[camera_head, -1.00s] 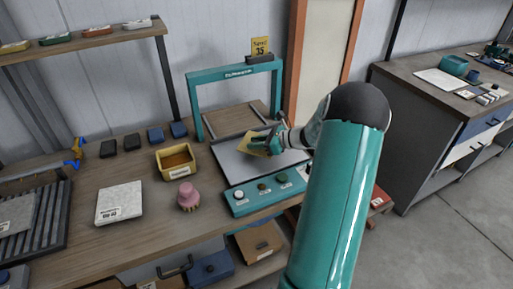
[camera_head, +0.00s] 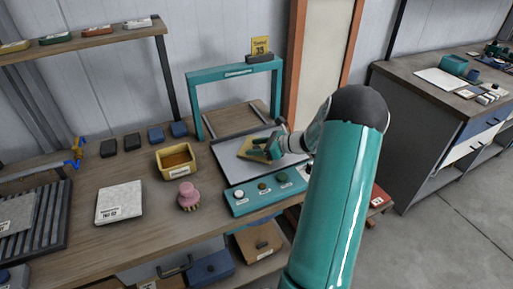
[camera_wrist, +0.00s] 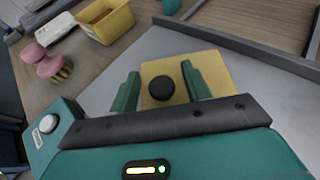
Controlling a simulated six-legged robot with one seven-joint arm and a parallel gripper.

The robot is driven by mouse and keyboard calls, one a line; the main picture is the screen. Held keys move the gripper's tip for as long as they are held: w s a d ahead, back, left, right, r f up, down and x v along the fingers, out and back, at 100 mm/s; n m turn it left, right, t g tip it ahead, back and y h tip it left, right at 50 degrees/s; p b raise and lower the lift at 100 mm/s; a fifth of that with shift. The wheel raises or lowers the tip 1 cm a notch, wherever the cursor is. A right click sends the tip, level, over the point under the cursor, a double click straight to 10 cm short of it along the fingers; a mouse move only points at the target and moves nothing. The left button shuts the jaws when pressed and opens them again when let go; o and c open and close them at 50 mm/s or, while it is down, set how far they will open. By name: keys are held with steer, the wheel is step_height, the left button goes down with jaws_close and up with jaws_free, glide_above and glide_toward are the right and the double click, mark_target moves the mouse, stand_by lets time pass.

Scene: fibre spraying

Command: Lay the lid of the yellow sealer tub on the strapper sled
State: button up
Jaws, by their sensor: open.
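The yellow lid (camera_head: 254,150) lies on the grey plate of the strapper sled (camera_head: 232,172), inside the teal frame. In the wrist view the lid (camera_wrist: 215,68) shows a round black knob (camera_wrist: 162,88) at its middle. My gripper (camera_head: 268,148) is open over the lid, and in the wrist view its two green fingers (camera_wrist: 160,90) stand apart on either side of the knob. The yellow sealer tub (camera_head: 163,174) stands on the bench to the left, without a lid and with brown contents. The tub also shows in the wrist view (camera_wrist: 105,32).
A teal button panel (camera_head: 236,207) runs along the sled's front. A pink knobbed brush (camera_head: 188,196) and a pale labelled slab (camera_head: 120,202) lie on the bench to the left. The teal frame (camera_head: 236,71) arches over the sled's back.

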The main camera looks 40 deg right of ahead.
steer(key=v, duration=1.2)
steer(key=a+r+n+g, duration=0.3)
steer(key=a+n, duration=0.2)
steer(key=a, duration=0.4)
steer(key=a+r+n+g+h, duration=0.15)
steer(key=a+r+n, duration=0.3)
steer(key=a, duration=0.45)
steer(key=a+r+n+g+y, duration=0.1)
steer(key=a+r+n+g, duration=0.15)
steer(key=a+n, duration=0.45)
steer(key=s+a+r+n+h, duration=0.2)
steer(key=s+a+n+h, duration=0.1)
steer(key=s+a+n, duration=0.3)
steer(key=s+a+r+n+h, duration=0.3)
steer(key=s+a+n, duration=0.4)
steer(key=a, duration=0.2)
steer(key=shift+a+r+n+t, duration=0.15)
steer(key=shift+a+n+t, duration=0.1)
steer(key=shift+n+t, duration=0.15)
steer(key=shift+s+d, duration=0.1)
steer(key=shift+s, duration=0.05)
